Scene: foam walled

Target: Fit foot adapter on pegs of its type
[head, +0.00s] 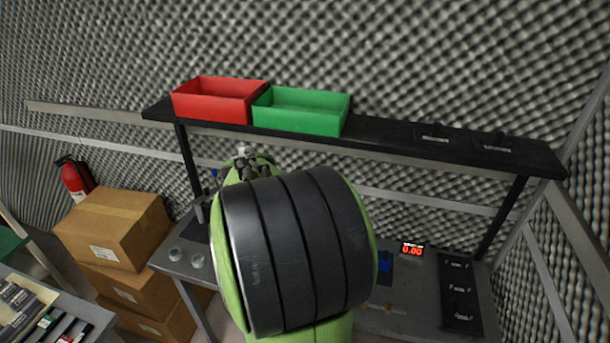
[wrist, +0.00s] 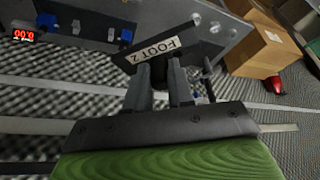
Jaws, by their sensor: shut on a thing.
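My gripper (wrist: 163,72) shows in the wrist view, with two grey fingers shut on a dark piece that bears a white label, FOOT 2. I take this piece to be the foot adapter (wrist: 210,52). Its far side is hidden. It is in front of the grey bench (wrist: 150,18); I cannot tell whether they touch. In the head view my own arm hides the gripper and the adapter. A black panel with several small fittings (head: 458,312) is at the bench's right end. I cannot make out which pegs match the adapter.
A red bin (head: 215,108) and a green bin (head: 300,120) stand on the dark shelf (head: 385,138) above the bench. Two small black holders (head: 435,132) sit at its right. A red display (head: 411,250) reads 0.00. Cardboard boxes (head: 115,228) and a fire extinguisher (head: 74,178) are at left.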

